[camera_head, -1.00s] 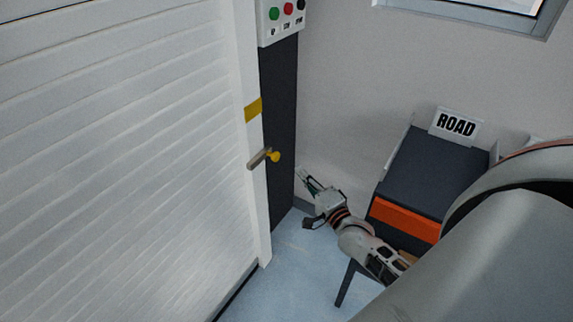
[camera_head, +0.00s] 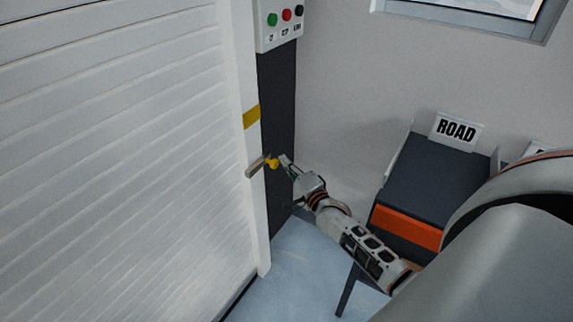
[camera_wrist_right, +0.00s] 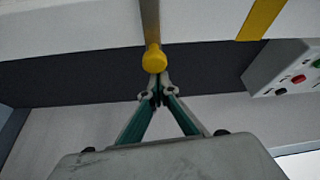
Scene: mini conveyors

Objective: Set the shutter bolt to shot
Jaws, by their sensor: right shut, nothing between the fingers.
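The shutter bolt is a grey bar (camera_head: 256,168) with a yellow knob (camera_head: 273,163) on the white door-frame post beside the shutter (camera_head: 120,170). My right gripper (camera_head: 284,158) is shut and empty, its fingertips close to the knob on the right. In the right wrist view the bolt bar (camera_wrist_right: 150,22) comes down from the top, ending in the yellow knob (camera_wrist_right: 155,60). The shut fingertips (camera_wrist_right: 158,85) are just below the knob; whether they touch it I cannot tell. My left gripper is not in view.
A control box (camera_head: 281,22) with green, red and black buttons is above the bolt on the dark post (camera_head: 279,110). A yellow band (camera_head: 251,117) marks the white post. A dark chute with a ROAD sign (camera_head: 456,131) stands at right.

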